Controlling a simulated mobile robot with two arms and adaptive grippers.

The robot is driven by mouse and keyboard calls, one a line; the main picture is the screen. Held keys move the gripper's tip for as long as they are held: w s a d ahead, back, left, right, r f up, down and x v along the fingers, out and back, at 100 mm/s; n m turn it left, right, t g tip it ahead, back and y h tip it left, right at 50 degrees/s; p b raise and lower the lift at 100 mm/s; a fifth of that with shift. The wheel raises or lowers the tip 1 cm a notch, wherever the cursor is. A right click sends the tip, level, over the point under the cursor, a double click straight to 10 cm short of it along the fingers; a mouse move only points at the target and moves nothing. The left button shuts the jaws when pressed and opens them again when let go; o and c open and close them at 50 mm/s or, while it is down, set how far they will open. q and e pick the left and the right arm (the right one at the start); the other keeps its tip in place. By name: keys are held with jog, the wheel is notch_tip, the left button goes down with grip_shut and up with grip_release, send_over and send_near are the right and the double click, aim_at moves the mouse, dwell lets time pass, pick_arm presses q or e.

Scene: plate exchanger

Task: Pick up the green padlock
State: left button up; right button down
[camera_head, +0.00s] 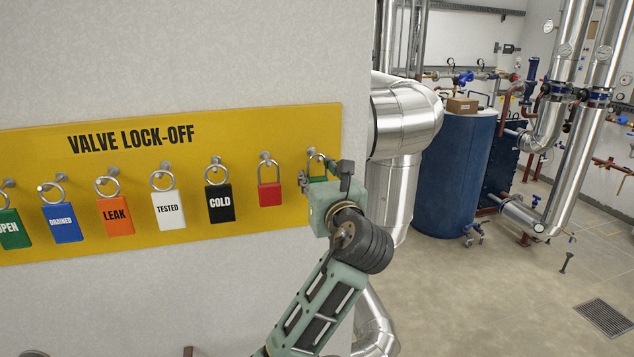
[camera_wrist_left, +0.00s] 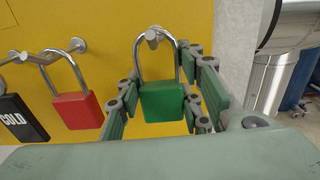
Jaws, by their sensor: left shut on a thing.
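The plain green padlock (camera_head: 317,179) is at the right end of the yellow board (camera_head: 240,131). In the left wrist view the green padlock (camera_wrist_left: 161,103) shows upright, its shackle looped around a peg (camera_wrist_left: 153,36). My left gripper (camera_head: 323,176) is at the board, with its fingers on either side of the padlock body, shut on it. In the head view the gripper hides part of the padlock. My right gripper is not in view.
A metal pipe (camera_head: 398,195) stands right of the board's wall.

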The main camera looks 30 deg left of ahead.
pick_arm(q)
jog(key=shift+r+b, duration=0.35)
jog(key=shift+r, duration=0.25)
notch_tip(320, 180, up, 2)
jog(key=shift+r+b, duration=0.1)
jog(key=shift+b, duration=0.5)
jog(key=b+v, duration=0.6)
jog(key=v, duration=1.2)
jog(key=shift+w+a, duration=0.15)
jog(key=shift+a, duration=0.1)
jog(key=shift+f+p+x, duration=0.35)
jog(key=shift+p+x, duration=0.65)
jog(key=shift+x, duration=1.9)
jog(key=shift+f+p+x, duration=0.3)
jog(key=shift+p+x, duration=0.7)
jog(key=shift+x, duration=1.85)
jog(key=shift+f+p+x, duration=0.35)
jog(key=shift+p+x, duration=0.65)
jog(key=shift+x, duration=1.9)
jog(key=shift+w, duration=0.1)
